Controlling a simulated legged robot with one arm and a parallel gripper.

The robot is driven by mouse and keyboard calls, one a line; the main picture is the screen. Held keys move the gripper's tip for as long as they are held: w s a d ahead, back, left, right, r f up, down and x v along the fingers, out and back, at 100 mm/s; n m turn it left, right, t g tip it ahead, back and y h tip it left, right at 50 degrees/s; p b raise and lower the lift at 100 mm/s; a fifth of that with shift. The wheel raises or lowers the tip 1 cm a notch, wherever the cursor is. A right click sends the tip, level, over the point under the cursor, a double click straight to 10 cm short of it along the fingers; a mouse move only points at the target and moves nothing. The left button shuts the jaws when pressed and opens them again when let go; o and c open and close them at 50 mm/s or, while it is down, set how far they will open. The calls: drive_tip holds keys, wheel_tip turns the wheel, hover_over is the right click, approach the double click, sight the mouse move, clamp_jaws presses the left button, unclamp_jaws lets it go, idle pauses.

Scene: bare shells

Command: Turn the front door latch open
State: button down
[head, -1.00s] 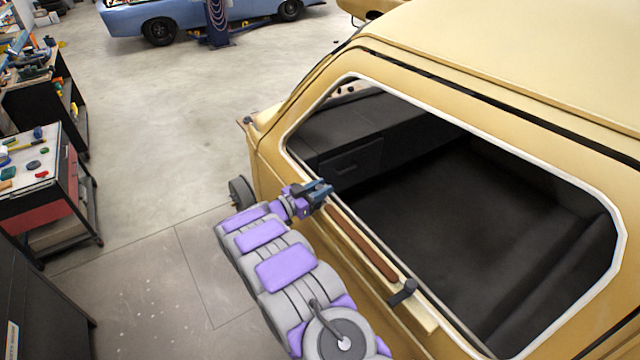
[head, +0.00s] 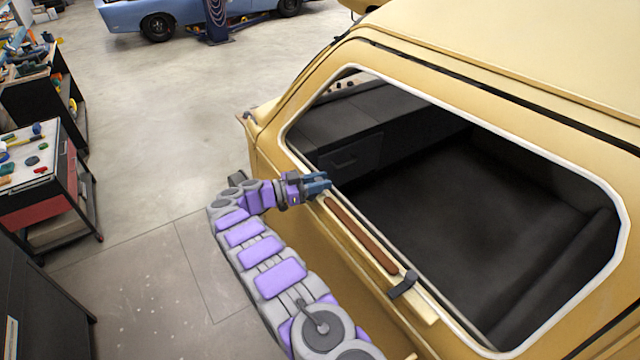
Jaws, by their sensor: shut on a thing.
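My gripper (head: 318,183), with dark blue jaws, is at the front end of the cream trim strip (head: 345,214) below the yellow car's window opening. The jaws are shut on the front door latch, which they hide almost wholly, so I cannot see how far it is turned. My purple and grey arm reaches it from the left, outside the door. A second dark grey latch handle (head: 403,285) sits at the rear end of the strip, apart from my gripper.
A brown armrest bar (head: 361,236) lies along the strip between the two ends. The window frame (head: 500,130) surrounds the dark open interior. A tool cart (head: 40,185) stands at the left. The concrete floor (head: 165,110) between the cart and car is clear.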

drive_tip(key=shift+a+g, duration=0.1)
drive_tip(key=shift+g, duration=0.2)
idle(0.5)
drive_tip(key=c, duration=1.1)
unclamp_jaws()
drive_tip(key=shift+o, duration=1)
drive_tip(key=shift+w+a, duration=0.15)
drive_tip(key=shift+w, duration=0.05)
drive_tip(key=shift+a, duration=0.2)
